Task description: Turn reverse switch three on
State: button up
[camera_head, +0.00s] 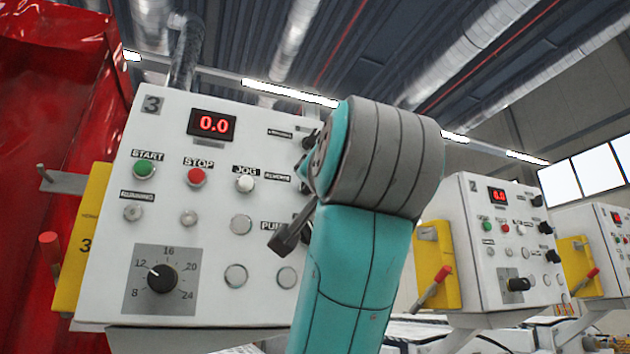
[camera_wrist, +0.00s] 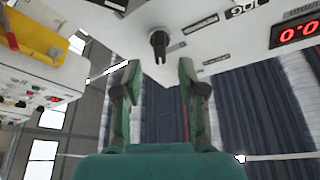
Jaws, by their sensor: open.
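The white control panel numbered 3 (camera_head: 190,240) stands at left in the head view, with a red 0.0 display. A black switch knob (camera_wrist: 159,45) on this panel shows in the wrist view, in line with a small label (camera_wrist: 201,24) near JOG. I cannot read that label there. My gripper (camera_wrist: 160,80) is open and empty. Its fingertips point towards the panel, and the knob appears between and beyond them; I cannot see contact. In the head view my teal arm covers the panel's right edge, hiding most of the knobs there.
The panel also has a green START button (camera_head: 144,170), a red STOP button (camera_head: 195,176), a JOG button (camera_head: 245,183) and a dial (camera_head: 162,278). A yellow box (camera_head: 88,240) with a red lever is at its left. A second similar panel (camera_head: 480,240) stands to the right.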

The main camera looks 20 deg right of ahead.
jog(key=v, duration=0.7)
jog(key=shift+s, duration=0.15)
jog(key=shift+f, duration=0.1)
